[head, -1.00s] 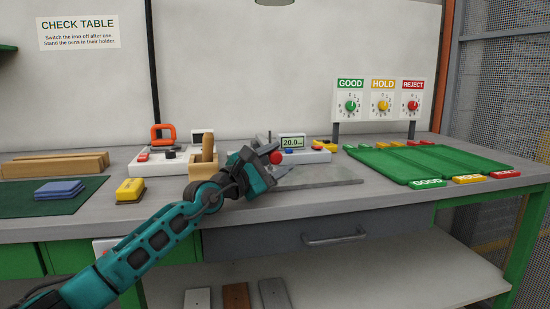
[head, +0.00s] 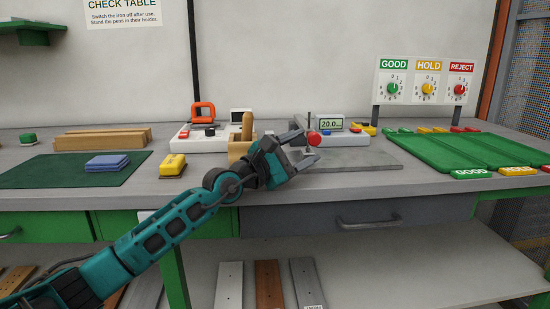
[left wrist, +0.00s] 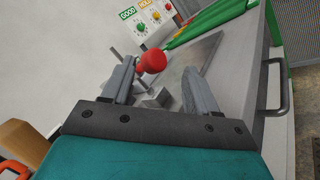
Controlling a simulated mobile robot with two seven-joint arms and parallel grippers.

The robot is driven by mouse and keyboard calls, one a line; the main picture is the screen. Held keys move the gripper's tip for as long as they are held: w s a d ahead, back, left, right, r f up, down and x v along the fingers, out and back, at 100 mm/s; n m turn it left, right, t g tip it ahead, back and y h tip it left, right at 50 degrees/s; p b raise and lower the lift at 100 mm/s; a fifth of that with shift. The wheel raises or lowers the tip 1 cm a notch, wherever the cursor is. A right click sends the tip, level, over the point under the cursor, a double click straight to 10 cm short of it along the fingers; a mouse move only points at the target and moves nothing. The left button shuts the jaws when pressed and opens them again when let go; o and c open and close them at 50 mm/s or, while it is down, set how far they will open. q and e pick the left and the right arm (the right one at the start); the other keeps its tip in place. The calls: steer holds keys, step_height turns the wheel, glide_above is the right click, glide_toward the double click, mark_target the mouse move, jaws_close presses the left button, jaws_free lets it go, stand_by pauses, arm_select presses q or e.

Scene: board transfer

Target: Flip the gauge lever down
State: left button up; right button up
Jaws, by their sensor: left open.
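The gauge (head: 348,140) is a pale grey unit with a small display reading 20.0, on the table near the middle in the head view. Its lever ends in a red ball knob (head: 314,138). In the left wrist view the red knob (left wrist: 152,61) shows between my fingers, closer to the upper-left finger. My left gripper (head: 309,147) is open, its fingers around or just in front of the knob; I cannot tell if they touch it. In the left wrist view the left gripper (left wrist: 165,88) holds nothing. My right gripper is not in view.
A grey plate (head: 360,160) lies in front of the gauge. A wooden block holder (head: 240,150) and a yellow block (head: 172,165) stand left of it. Green trays (head: 465,152) lie to the right. A drawer handle (head: 368,222) sticks out below the table edge.

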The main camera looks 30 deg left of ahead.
arm_select(q)
steer(key=v, duration=0.7)
steer(key=shift+f, duration=0.15)
steer(key=shift+v, duration=0.75)
